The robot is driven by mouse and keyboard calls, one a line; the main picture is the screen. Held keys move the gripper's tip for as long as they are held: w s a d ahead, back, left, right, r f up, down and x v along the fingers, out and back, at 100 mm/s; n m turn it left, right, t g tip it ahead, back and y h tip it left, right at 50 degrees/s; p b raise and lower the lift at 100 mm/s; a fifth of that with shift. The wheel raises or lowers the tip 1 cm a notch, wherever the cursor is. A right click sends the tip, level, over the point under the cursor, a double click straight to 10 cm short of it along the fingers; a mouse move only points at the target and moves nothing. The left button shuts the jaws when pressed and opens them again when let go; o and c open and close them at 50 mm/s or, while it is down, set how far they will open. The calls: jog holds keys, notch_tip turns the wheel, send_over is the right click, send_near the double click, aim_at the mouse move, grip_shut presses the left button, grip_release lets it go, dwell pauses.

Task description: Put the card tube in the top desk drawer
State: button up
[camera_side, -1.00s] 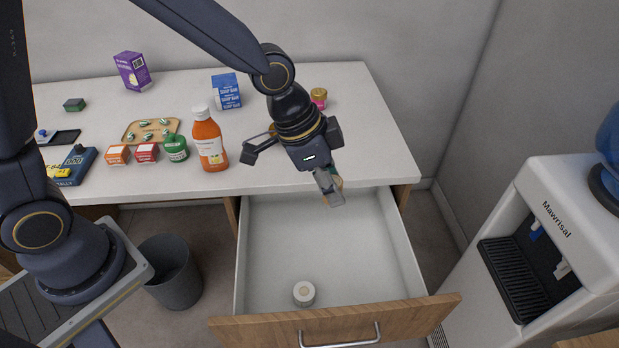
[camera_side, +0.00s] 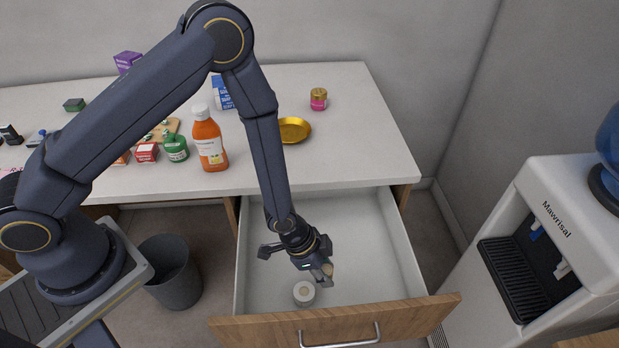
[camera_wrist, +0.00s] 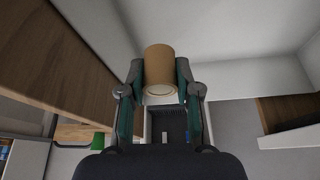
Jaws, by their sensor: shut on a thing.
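The card tube (camera_wrist: 159,68) is a short brown cylinder held between the two fingers of my gripper (camera_wrist: 160,82) in the wrist view. In the side view my gripper (camera_side: 322,272) is inside the open top drawer (camera_side: 262,240), low and toward its front panel. I cannot tell whether the tube touches the drawer floor. The drawer is pulled well out below the counter.
The drawer front (camera_side: 400,319) and side walls surround my gripper. On the counter stand an orange bottle (camera_side: 209,140) and a gold dish (camera_side: 295,130). The drawer's right side is clear.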

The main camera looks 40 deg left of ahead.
jog(key=w+d+f, duration=0.5)
jog(key=w+f, duration=0.1)
jog(key=w, duration=0.3)
send_over(374, 284)
jog(key=s+a, duration=0.1)
notch_tip(374, 284, down, 5)
jog(key=shift+a+f, duration=0.1)
jog(key=shift+a, duration=0.05)
jog(key=shift+f, duration=1.55)
jog(key=shift+f, duration=0.1)
jog(key=o, duration=0.8)
jog(key=shift+c, duration=0.2)
